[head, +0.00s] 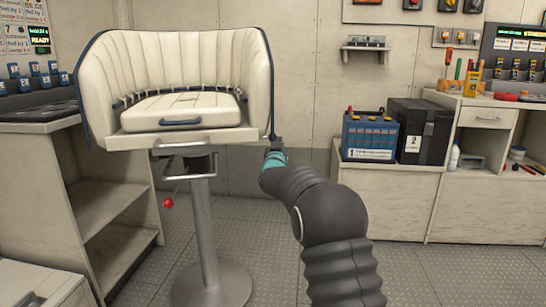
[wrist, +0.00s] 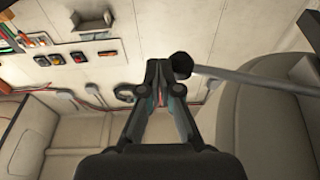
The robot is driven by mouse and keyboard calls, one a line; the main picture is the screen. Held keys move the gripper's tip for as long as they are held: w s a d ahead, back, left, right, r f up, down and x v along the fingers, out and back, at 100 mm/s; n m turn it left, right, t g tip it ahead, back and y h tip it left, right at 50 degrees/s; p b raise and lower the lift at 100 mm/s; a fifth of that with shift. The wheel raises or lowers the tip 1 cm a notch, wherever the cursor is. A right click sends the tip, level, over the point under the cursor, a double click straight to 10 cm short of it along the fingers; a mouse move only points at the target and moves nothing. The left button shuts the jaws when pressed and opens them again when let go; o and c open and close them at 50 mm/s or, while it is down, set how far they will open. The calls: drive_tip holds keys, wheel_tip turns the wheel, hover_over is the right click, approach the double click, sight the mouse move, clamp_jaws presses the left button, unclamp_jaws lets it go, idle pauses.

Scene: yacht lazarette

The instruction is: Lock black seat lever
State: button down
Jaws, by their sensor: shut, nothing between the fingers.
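The white helm seat (head: 182,118) stands on a metal pedestal. In the wrist view the black lever shows as a black round knob (wrist: 182,63) on a grey rod (wrist: 250,77) that runs right toward the seat side (wrist: 265,115). My gripper (wrist: 158,72) is shut and empty, its fingertips just left of the knob; I cannot tell whether they touch it. In the head view my gripper (head: 274,152) is beside the seat's right edge, and I cannot make out the black knob clearly there. A separate red-knobbed lever (head: 168,202) hangs under the seat's left part.
A blue battery (head: 369,137) and a black box (head: 421,131) stand on a low cabinet to the right. A workbench (head: 490,98) with tools is farther right. A shelf unit (head: 115,195) stands left of the seat. Floor (head: 270,230) is open between seat and right cabinet.

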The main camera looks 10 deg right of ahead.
drive_tip(key=s+d+f+b, duration=0.1)
drive_tip(key=s, duration=0.5)
drive_tip(key=s+d+f+b, duration=0.1)
drive_tip(key=s+d, duration=0.1)
drive_tip(key=s, duration=0.5)
drive_tip(key=shift+s+d+f+b, duration=0.15)
drive_tip(key=shift+d+f+b, duration=0.1)
drive_tip(key=shift+f+b, duration=0.1)
